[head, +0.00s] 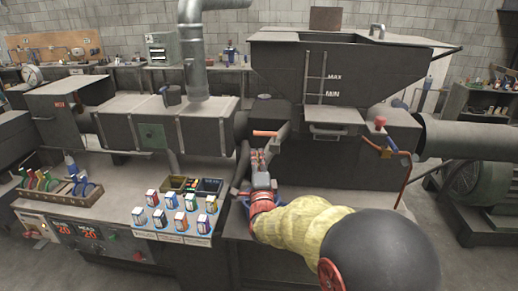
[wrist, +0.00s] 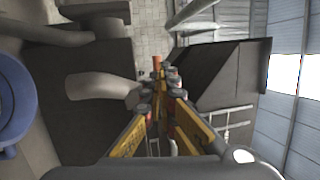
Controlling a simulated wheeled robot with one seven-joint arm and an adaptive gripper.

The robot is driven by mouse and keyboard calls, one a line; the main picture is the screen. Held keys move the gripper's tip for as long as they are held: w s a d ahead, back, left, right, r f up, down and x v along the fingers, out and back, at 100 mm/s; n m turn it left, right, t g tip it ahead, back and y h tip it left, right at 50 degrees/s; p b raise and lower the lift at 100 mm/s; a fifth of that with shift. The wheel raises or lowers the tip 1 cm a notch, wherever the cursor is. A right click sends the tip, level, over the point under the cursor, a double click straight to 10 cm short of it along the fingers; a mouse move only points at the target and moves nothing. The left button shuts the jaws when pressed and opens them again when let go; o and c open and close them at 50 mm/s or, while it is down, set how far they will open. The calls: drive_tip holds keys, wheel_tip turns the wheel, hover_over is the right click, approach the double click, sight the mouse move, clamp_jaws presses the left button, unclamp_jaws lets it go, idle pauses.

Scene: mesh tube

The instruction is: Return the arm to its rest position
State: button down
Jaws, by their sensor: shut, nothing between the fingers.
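My arm reaches forward from the lower right in the head view, with a yellow sleeve over its middle. My gripper (head: 258,158) is at the far end of the arm, in front of the dark machine (head: 340,165) and just below an orange-red handle (head: 266,133). In the wrist view my gripper (wrist: 160,95) has its yellow fingers drawn together with nothing seen between them. The orange-red handle also shows just beyond the fingertips in the wrist view (wrist: 156,62). I cannot tell whether the fingertips touch it.
Several small boxes (head: 180,220) stand on the bench to the left, beside open bins (head: 190,186). A red bent pipe (head: 405,180) and a wide duct (head: 470,138) are to the right. A control panel (head: 75,232) is at lower left.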

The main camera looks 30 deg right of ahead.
drive_tip(key=s+a+f+n+g+y, duration=0.2)
drive_tip(key=s+a+f+n+g, duration=0.15)
drive_tip(key=f, duration=0.35)
drive_tip(key=s+a+f+n+g+y, duration=0.2)
drive_tip(key=a+f+n, duration=0.25)
drive_tip(key=f, duration=0.35)
drive_tip(key=s+a+f+n+g+y, duration=0.35)
drive_tip(key=s+n, duration=0.25)
drive_tip(key=s, duration=0.2)
drive_tip(key=s+a+r+n+g, duration=0.2)
drive_tip(key=s+n+g, duration=0.15)
drive_tip(key=s, duration=0.65)
drive_tip(key=s+a+r+n+g, duration=0.2)
drive_tip(key=s+r+n, duration=0.15)
drive_tip(key=s, duration=0.55)
drive_tip(key=s+r+n+t, duration=0.1)
drive_tip(key=s+r, duration=0.3)
drive_tip(key=r, duration=0.3)
drive_tip(key=shift+s+a+r, duration=0.2)
drive_tip(key=shift+s+a, duration=0.1)
drive_tip(key=shift+s, duration=0.1)
